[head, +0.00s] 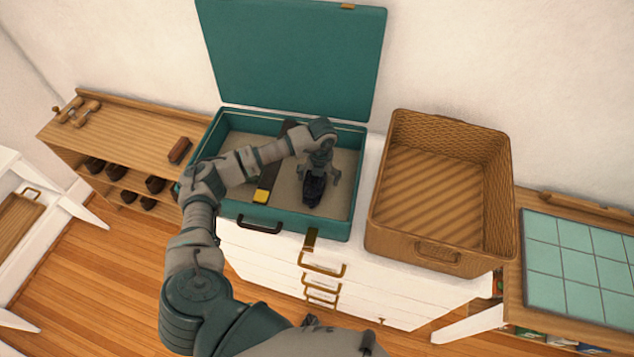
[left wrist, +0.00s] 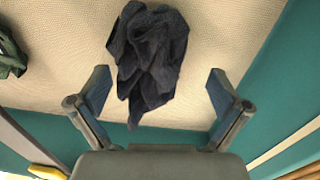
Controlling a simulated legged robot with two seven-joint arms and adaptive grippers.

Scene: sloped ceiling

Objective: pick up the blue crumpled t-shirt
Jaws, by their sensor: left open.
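The crumpled t-shirt (head: 313,192) looks dark navy blue and lies in a small heap on the beige floor of the open teal suitcase (head: 357,140). In the left wrist view the t-shirt (left wrist: 148,55) lies between and a little beyond my fingertips. My left gripper (head: 319,178) reaches down into the suitcase over the t-shirt, with its fingers spread on either side. In the left wrist view my left gripper (left wrist: 158,76) is open with nothing held. It partly hides the t-shirt in the head view. My right gripper is out of view.
A dark green cloth (left wrist: 10,58) shows in the left wrist view. A wicker basket (head: 388,215), apparently empty, stands right of the suitcase. The suitcase walls and raised lid (head: 290,55) surround the gripper.

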